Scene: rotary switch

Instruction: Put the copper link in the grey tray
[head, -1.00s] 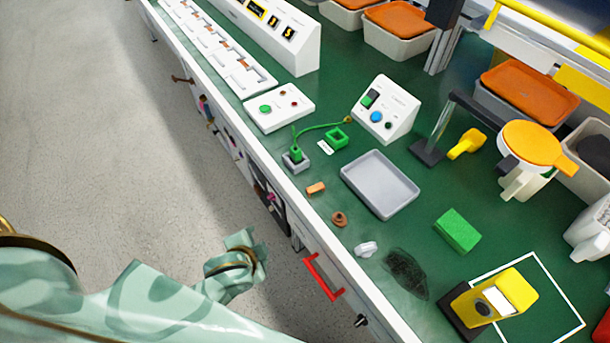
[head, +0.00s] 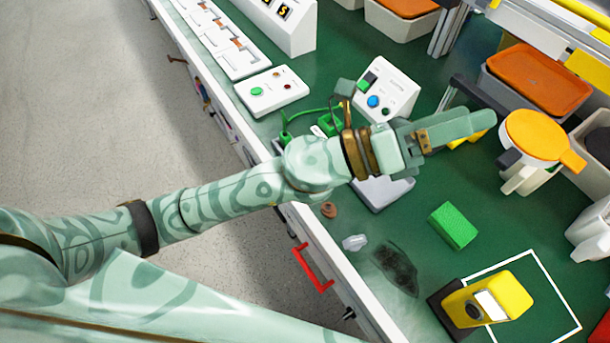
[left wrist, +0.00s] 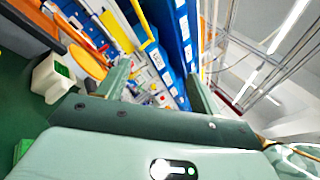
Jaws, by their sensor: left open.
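The grey tray (head: 384,198) lies on the green bench, mostly hidden under my left forearm and wrist in the head view; only its near part shows, and it looks bare. The copper link is not visible now; the small orange-copper piece seen earlier left of the tray is behind my left arm. My left gripper (head: 462,125) is open, held above the bench past the tray and pointing right. In the left wrist view, its two fingers (left wrist: 160,88) stand apart with nothing seen between them. My right gripper is not in view.
A brown ring-like piece (head: 328,210) and a clear lump (head: 355,243) lie near the front edge. A green block (head: 453,225) and a yellow device (head: 490,298) are at the right. An orange-topped round item (head: 532,134) stands just beyond my left gripper.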

